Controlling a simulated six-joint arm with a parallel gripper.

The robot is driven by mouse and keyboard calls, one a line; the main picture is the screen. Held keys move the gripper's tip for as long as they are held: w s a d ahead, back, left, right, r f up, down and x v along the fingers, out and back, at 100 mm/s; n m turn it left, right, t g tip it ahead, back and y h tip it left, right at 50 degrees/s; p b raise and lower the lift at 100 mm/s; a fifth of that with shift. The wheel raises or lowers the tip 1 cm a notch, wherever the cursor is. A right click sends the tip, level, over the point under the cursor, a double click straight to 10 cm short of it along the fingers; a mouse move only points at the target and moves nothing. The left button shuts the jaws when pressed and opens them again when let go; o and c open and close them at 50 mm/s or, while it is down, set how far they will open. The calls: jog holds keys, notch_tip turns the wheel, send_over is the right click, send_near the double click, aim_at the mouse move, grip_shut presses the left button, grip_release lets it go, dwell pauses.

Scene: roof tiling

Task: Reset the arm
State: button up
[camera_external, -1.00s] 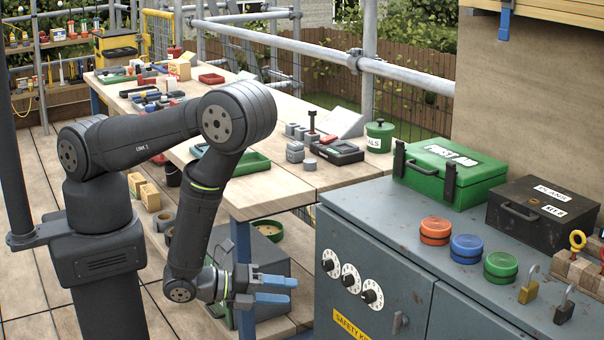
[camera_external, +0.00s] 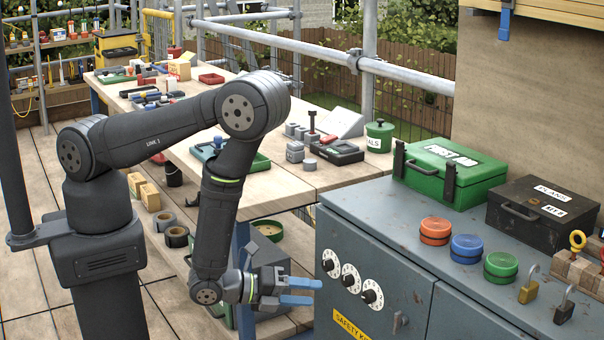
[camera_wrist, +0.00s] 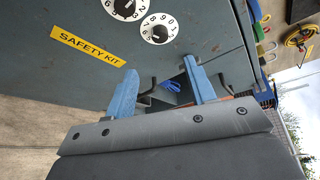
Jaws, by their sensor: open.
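My gripper (camera_external: 300,292) has two blue fingers, held apart with nothing between them. In the external view it is low, in front of the left part of the grey cabinet (camera_external: 425,262). In the wrist view the blue fingers of my gripper (camera_wrist: 160,92) point towards the cabinet front. The yellow safety kit label (camera_wrist: 88,46) and white number dials (camera_wrist: 158,28) show beyond them. A dark handle and a small blue thing (camera_wrist: 172,84) show between the fingers; I cannot tell what the blue thing is.
On the cabinet top stand a green first-aid box (camera_external: 450,172), a black box (camera_external: 541,210), several round tins and padlocks. The wooden workbench (camera_external: 280,178) with trays and tools runs behind my arm. A grey box (camera_external: 268,262) sits on its lower shelf, close behind my gripper.

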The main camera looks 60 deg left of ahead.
aim_at(366, 297)
jog(key=x, duration=1.2)
jog(key=shift+w+f, duration=0.1)
jog(key=v, duration=1.8)
jog(key=x, duration=1.7)
jog(key=shift+w+d, duration=0.1)
jog(key=shift+w, duration=0.1)
jog(key=shift+w+d, duration=0.2)
jog(key=shift+w, duration=0.1)
jog(key=m+g+y, duration=0.1)
jog(key=m, duration=0.2)
jog(key=shift+s+y, duration=0.1)
jog(key=shift+y, duration=0.2)
jog(key=m+y, duration=0.2)
jog(key=shift+d+m, duration=0.25)
jog(key=shift+m, duration=0.15)
jog(key=shift+d+m+g+y, duration=0.2)
jog(key=shift+m+g+y, duration=0.1)
jog(key=shift+m+y, duration=0.9)
jog(key=shift+d+m+y, duration=0.1)
jog(key=shift+m+y, duration=0.7)
jog(key=shift+m, duration=0.5)
